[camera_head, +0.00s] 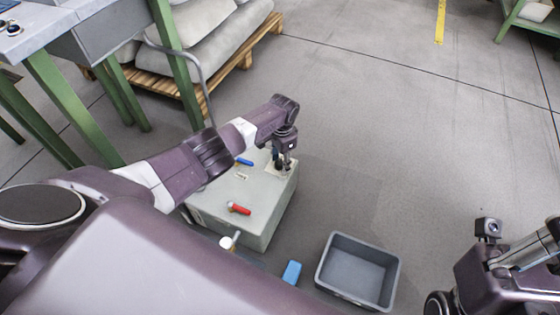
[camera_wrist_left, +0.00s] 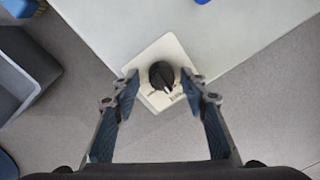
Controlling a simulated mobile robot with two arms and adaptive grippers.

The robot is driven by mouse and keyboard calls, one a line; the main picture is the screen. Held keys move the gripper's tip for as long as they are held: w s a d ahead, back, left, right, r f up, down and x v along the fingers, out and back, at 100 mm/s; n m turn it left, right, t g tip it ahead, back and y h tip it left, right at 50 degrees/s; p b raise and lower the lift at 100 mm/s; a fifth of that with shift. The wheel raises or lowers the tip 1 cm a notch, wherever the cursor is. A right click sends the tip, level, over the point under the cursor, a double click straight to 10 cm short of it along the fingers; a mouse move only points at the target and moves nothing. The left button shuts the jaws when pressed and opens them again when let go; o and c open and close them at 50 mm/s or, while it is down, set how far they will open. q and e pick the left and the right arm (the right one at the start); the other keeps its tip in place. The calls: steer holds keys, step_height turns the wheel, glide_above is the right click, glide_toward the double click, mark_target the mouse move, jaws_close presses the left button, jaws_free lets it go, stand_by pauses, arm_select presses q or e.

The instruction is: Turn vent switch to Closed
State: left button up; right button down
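The vent switch (camera_wrist_left: 162,75) is a black round knob on a pale square plate (camera_wrist_left: 158,52) near a corner of the box top. Its white pointer mark faces the bottom of the left wrist view, and the plate's lettering is partly hidden and too small to read. My left gripper (camera_wrist_left: 160,86) is open, with one fingertip on each side of the knob and a visible gap to it. In the head view my left gripper (camera_head: 281,163) points down over the far right corner of the box (camera_head: 222,207). My right arm shows at the lower right, but its fingers do not.
A blue handle (camera_head: 244,162) and a red handle (camera_head: 239,208) lie on the box top. A tap (camera_head: 229,242) sticks out of its near side. A grey bin (camera_head: 333,283) and a blue object (camera_head: 291,272) are on the floor nearby. Sacks on a pallet (camera_head: 235,73) stand behind.

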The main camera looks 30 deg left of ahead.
mark_target(281, 164)
arm_select(q)
steer(key=shift+r, duration=0.1)
step_height(281, 164, up, 12)
steer(key=shift+d, duration=0.2)
stand_by(0.6)
steer(key=shift+s+d+f, duration=0.1)
steer(key=shift+f, duration=0.1)
